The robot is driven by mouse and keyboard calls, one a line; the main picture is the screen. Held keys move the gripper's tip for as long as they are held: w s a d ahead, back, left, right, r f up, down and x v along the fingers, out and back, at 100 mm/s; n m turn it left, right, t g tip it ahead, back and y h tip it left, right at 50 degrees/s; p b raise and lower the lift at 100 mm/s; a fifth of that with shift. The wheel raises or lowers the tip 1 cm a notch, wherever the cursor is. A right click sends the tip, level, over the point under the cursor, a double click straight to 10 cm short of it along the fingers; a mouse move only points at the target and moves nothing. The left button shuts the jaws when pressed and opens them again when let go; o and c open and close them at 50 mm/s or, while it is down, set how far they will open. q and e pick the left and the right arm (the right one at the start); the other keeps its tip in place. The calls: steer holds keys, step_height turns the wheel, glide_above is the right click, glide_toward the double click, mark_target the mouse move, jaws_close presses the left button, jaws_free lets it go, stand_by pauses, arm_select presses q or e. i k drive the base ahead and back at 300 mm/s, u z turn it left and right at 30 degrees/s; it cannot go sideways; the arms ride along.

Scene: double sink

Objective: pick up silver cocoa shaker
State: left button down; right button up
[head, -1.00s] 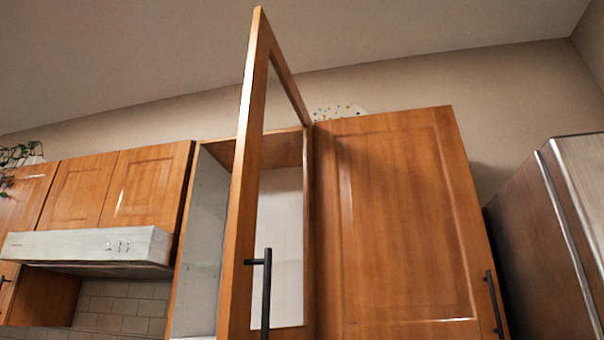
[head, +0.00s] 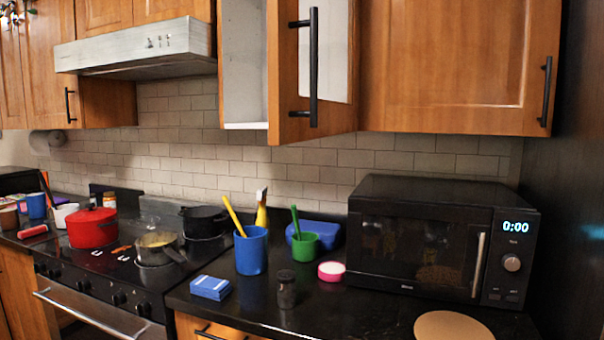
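A small dark grey metallic shaker (head: 286,289), which looks like the silver cocoa shaker, stands upright on the black counter (head: 330,318) near its front edge. It is in front of the green cup and left of the pink-rimmed white round item. Neither of my grippers shows in the head view.
Close by are a blue cup (head: 251,250), blue boxes (head: 210,287), a green cup (head: 305,248) and a pink-and-white round item (head: 331,271). A black microwave (head: 425,240) stands right. An open cabinet door (head: 285,75) hangs above. A stove with a red pot (head: 92,227) is left.

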mark_target(286, 293)
steer(key=u, duration=0.2)
steer(key=k, duration=0.25)
steer(key=u, duration=2.95)
steer(key=i, duration=0.2)
steer(key=z, duration=1.3)
steer(key=i, duration=1.05)
steer(key=z, duration=1.1)
steer(key=i, duration=0.7)
steer(key=z, duration=0.8)
